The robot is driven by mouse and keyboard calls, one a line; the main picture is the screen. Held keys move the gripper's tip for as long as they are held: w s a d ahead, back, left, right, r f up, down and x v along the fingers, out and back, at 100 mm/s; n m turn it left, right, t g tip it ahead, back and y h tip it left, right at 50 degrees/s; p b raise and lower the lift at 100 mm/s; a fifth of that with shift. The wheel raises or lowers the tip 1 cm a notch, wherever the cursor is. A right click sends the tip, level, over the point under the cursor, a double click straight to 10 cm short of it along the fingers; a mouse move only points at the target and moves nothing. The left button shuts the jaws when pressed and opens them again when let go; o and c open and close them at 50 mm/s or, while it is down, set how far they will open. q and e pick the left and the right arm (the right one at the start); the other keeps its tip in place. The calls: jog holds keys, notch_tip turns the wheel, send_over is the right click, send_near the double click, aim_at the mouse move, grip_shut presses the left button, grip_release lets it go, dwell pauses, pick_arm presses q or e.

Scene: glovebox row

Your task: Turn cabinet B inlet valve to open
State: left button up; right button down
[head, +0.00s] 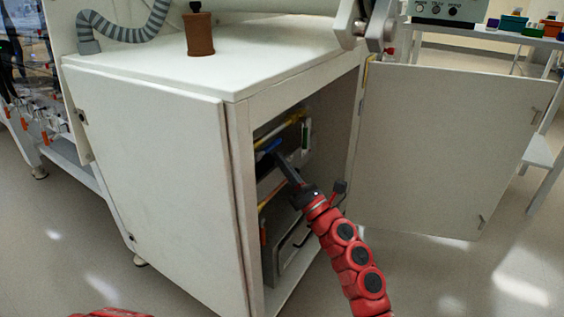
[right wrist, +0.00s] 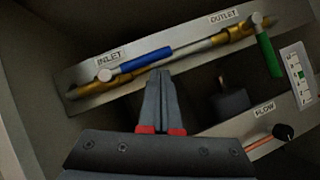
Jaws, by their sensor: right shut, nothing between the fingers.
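The inlet valve has a blue lever handle (right wrist: 146,60) next to a label reading INLET, and the handle lies roughly along the pipe line. In the head view the blue handle (head: 268,146) shows inside the open cabinet. My right gripper (head: 277,153) reaches into the cabinet from the front. In the right wrist view its fingers (right wrist: 160,72) are shut and empty, with the tips just below the handle's right half; I cannot tell if they touch it. My left gripper is not in view.
The outlet valve's green handle (right wrist: 269,55) points down across the pipe. A flow knob (right wrist: 283,132) and a gauge (right wrist: 298,75) sit at the right. The cabinet door (head: 445,150) stands wide open at the right. A brown bottle (head: 199,35) stands on the cabinet top.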

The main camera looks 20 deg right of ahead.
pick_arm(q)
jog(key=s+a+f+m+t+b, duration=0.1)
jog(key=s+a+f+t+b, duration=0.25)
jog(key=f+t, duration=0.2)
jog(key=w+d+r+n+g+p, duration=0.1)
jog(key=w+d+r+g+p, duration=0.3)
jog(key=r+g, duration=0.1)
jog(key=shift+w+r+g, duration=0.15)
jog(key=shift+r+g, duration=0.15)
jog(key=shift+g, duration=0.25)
pick_arm(e)
jog(key=s+d+f, duration=0.5)
jog(key=s+f, duration=0.2)
jog(key=f, duration=0.1)
jog(key=shift+d+f, duration=0.25)
jog(key=shift+f, duration=0.1)
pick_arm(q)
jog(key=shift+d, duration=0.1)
